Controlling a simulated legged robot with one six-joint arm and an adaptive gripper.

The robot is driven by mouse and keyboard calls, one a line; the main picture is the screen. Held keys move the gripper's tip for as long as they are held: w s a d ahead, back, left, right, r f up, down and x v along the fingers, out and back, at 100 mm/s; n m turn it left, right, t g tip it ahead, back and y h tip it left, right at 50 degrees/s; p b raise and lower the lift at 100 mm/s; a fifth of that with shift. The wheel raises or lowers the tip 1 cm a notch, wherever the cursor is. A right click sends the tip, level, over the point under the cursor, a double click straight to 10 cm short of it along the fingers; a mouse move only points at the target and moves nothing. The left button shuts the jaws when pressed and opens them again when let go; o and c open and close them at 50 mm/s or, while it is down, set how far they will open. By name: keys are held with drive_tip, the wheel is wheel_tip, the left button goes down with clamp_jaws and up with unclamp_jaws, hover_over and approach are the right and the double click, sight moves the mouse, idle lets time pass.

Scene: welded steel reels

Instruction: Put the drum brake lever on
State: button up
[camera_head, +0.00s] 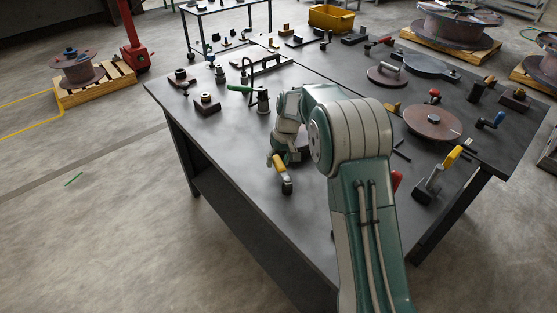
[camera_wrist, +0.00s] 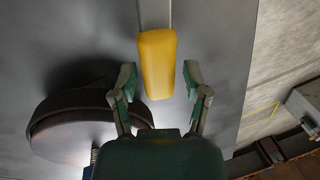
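A lever with a yellow grip (camera_head: 279,163) is at the near middle of the table in the head view, its lower end dark. I take it for the brake lever. In the wrist view its yellow grip (camera_wrist: 157,64) lies between my fingers, with a thin grey bar running on from its far end. My gripper (camera_wrist: 158,78) is open, with a gap on both sides of the grip. A dark round drum (camera_wrist: 55,105) with a paler face is just left of my gripper in the wrist view. In the head view my arm mostly hides that spot.
The dark table (camera_head: 225,150) has bare room left of my arm. A green-handled clamp (camera_head: 240,88) and small blocks (camera_head: 207,102) stand farther back. A brown disc (camera_head: 433,122) and another yellow-handled lever (camera_head: 450,159) are at right. The table edge is close by in the wrist view.

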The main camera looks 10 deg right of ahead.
drive_tip(key=shift+r, duration=0.15)
wheel_tip(320, 180, up, 12)
drive_tip(key=d, duration=0.2)
drive_tip(key=shift+w+f, duration=0.25)
drive_tip(key=shift+w, duration=0.1)
drive_tip(key=shift+s+d+r, duration=0.1)
